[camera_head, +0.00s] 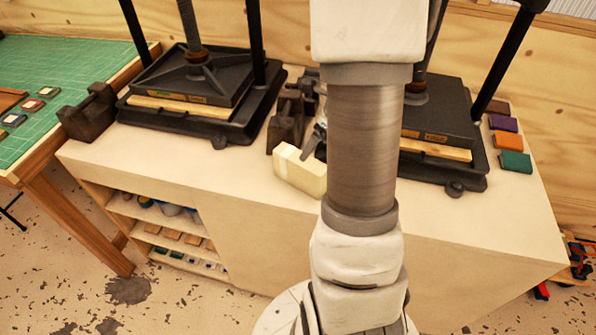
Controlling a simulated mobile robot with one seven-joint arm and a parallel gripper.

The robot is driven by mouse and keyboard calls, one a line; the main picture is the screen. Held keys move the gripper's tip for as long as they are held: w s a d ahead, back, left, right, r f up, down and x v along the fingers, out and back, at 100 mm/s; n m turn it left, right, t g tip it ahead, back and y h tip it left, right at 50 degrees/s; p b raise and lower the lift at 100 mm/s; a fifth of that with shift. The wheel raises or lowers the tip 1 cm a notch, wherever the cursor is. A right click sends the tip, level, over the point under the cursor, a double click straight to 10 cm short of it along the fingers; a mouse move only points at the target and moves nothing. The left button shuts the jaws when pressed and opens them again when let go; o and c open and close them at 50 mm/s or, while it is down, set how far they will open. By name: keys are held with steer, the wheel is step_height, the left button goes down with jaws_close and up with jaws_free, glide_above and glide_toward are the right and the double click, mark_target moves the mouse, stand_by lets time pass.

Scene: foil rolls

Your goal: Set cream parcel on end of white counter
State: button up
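The cream parcel (299,172), a pale block, is at the front middle of the white counter (235,185), just left of my arm. My arm hides part of the view to its right. A small grey metal piece (316,140) shows at the parcel's upper right edge. It may be part of my gripper, but most of that area is behind my arm. I cannot tell whether the fingers are open or closed on the parcel.
Two black presses (205,85) (438,130) stand on the counter. Dark metal blocks (288,118) lie between them. Coloured blocks (508,140) line the right end. A green-topped table (60,70) is at left. The counter's front right part (470,220) is bare.

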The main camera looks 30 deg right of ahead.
mark_target(301, 164)
steer(key=b+x, duration=0.1)
steer(key=x, duration=1.1)
steer(key=shift+w+f+b, duration=0.1)
steer(key=shift+w+b, duration=0.1)
steer(key=shift+b, duration=0.2)
jaws_close()
